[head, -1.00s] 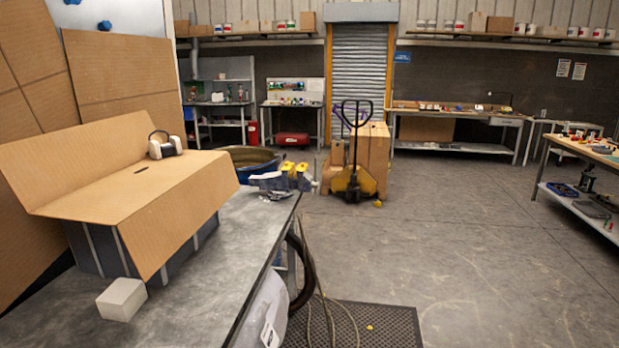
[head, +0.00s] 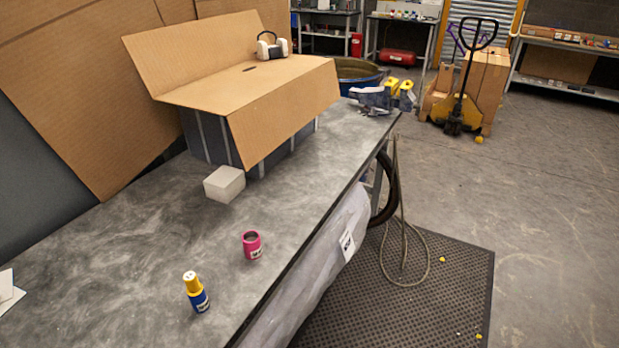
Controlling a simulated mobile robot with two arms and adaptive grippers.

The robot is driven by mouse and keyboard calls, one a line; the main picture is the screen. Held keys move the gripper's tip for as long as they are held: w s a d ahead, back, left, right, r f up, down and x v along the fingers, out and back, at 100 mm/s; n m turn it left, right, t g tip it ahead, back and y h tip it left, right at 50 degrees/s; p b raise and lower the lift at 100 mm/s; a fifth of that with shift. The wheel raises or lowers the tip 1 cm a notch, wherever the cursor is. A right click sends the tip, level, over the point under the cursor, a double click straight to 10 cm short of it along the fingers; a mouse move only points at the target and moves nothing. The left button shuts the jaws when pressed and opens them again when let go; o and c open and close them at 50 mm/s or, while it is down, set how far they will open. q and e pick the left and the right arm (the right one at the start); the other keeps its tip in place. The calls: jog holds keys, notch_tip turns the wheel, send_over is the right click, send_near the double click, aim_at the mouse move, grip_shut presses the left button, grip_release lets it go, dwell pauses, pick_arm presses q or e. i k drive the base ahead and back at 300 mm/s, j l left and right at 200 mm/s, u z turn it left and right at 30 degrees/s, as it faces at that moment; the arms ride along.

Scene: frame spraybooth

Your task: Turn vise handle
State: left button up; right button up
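A grey-blue metal object that looks like the vise (head: 372,102) sits at the far right corner of the grey workbench (head: 130,250) in the head view. It is small here, and I cannot make out its handle. Yellow-topped items (head: 398,90) are right beside it. Neither of my grippers shows in this view.

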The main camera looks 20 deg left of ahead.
aim_at(417, 106)
jog(key=i+l, duration=0.1)
jog(key=i, duration=0.3)
jog(key=i+l, duration=0.15)
jog(key=i, duration=0.3)
jog(key=j+u, duration=0.05)
